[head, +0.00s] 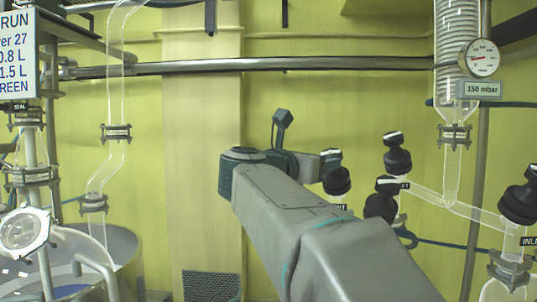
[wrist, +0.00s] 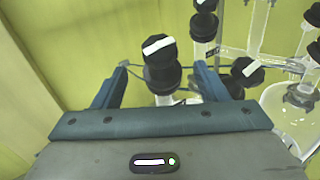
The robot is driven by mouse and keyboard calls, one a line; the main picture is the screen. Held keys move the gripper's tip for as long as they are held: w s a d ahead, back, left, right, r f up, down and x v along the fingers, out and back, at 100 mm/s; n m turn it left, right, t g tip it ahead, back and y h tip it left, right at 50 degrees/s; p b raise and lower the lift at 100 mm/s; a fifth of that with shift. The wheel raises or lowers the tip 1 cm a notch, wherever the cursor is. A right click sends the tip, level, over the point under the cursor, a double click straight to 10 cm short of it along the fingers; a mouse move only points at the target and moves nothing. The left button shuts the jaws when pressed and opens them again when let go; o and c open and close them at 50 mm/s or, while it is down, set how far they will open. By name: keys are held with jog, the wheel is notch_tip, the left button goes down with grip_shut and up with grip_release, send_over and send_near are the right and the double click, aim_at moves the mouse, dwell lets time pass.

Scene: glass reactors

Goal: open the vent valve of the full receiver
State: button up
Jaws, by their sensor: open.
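A black valve knob with a white bar on top (wrist: 160,62) stands between the two fingers of my gripper (wrist: 161,72) in the wrist view. The fingers are open, one on each side, and I cannot tell whether either touches it. In the head view my gripper (head: 308,162) is partly hidden by my arm and reaches a black knob (head: 337,178) at its right end. The label under this knob is mostly hidden, so I cannot read whether it is the vent. A glass vessel (wrist: 288,110) shows at the right of the wrist view; its fill level is not clear.
Other black knobs (head: 397,152), (head: 382,200) and (head: 520,195) stand close on the right among glass tubes. A gauge (head: 482,57) hangs above a 150 mbar label (head: 478,89). A sign (head: 17,55) and a metal vessel (head: 125,245) are at left.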

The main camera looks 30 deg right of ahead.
aim_at(336, 153)
jog(key=p+x, duration=0.2)
jog(key=x, duration=0.8)
jog(key=shift+d, duration=0.1)
jog(key=c, duration=1)
